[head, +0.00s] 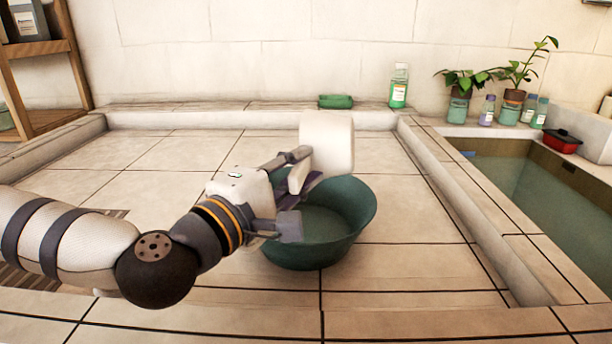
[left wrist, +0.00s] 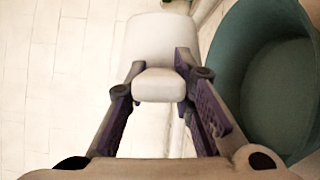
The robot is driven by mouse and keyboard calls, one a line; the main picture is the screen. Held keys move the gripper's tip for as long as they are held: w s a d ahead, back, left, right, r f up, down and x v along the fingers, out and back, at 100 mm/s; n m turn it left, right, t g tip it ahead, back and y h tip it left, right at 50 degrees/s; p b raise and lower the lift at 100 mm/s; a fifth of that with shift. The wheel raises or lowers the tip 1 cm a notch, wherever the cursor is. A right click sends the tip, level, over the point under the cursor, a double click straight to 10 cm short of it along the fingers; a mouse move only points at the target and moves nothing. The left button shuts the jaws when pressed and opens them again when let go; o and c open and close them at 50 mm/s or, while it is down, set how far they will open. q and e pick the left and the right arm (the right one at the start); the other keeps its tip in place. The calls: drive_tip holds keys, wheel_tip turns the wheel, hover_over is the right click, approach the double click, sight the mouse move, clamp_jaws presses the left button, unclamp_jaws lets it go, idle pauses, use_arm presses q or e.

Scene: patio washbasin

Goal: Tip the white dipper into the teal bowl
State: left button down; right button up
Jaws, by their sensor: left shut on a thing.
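My left gripper (head: 296,190) is shut on the dipper, at the end nearer the gripper. In the left wrist view the dipper (left wrist: 162,45) stands out between the fingers, and the teal bowl (left wrist: 270,75) is to its right. The bowl stands on the tiled floor. The part of the bowl I see inside looks empty. The dipper's opening and contents are hidden. My right gripper is in neither view.
A water-filled basin (head: 540,190) with a tiled edge is at the right. Potted plants (head: 512,95) stand back right. A wooden shelf (head: 45,60) is back left.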

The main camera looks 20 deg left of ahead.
use_arm(q)
drive_tip(key=shift+a+f+n+t+b, duration=0.15)
drive_tip(key=shift+a+n+t+b, duration=0.2)
drive_tip(key=shift+n+b, duration=0.3)
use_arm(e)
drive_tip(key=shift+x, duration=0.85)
